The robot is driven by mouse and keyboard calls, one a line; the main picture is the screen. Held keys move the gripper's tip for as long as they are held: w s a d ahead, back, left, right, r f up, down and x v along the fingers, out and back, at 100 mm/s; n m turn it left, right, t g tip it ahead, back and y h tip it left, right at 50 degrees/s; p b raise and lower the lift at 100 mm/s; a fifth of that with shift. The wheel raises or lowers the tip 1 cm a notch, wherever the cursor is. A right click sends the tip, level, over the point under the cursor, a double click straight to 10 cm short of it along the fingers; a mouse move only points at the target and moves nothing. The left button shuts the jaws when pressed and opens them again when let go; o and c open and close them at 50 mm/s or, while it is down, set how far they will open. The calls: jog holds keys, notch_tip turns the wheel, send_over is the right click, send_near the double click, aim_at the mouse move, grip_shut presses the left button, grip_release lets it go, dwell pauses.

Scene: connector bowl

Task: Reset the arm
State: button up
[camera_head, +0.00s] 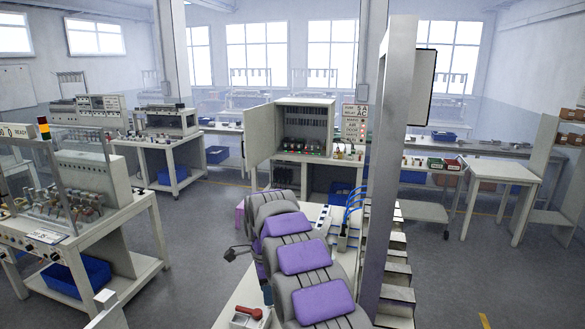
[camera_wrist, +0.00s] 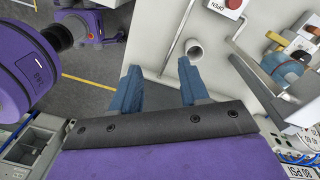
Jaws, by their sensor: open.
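In the wrist view, my gripper (camera_wrist: 160,88) shows as two blue fingers held well apart, with nothing between them. Beyond the fingers is a pale flat surface (camera_wrist: 158,68) with a round white pipe end (camera_wrist: 194,48) and a thin pipe beside it. I cannot tell how far the fingertips are from that surface. In the head view, I cannot make out the gripper's fingers.
In the wrist view, a red button on a box (camera_wrist: 228,8) is at the top, and a metal handle with coloured fittings (camera_wrist: 285,68) is at right. In the head view, a pale upright post (camera_head: 385,170) stands right of centre. Open floor (camera_head: 195,250) lies left.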

jog(key=s+d+r+n+b, duration=0.2)
jog(key=s+d+n, duration=0.2)
jog(key=s+d, duration=0.45)
jog(key=s+d+r+n+b, duration=0.25)
jog(key=s+d, duration=0.35)
jog(key=s, duration=0.5)
jog(key=s+d+f+n+b, duration=0.1)
jog(key=s+d+f+n, duration=0.2)
jog(key=s, duration=1)
jog(key=s+d+f+n+g+b, duration=0.1)
jog(key=s+f+n, duration=0.4)
jog(key=s, duration=0.8)
jog(key=shift+s+d+f+b, duration=0.25)
jog(key=shift+d+f+b, duration=0.35)
jog(key=shift+d, duration=0.6)
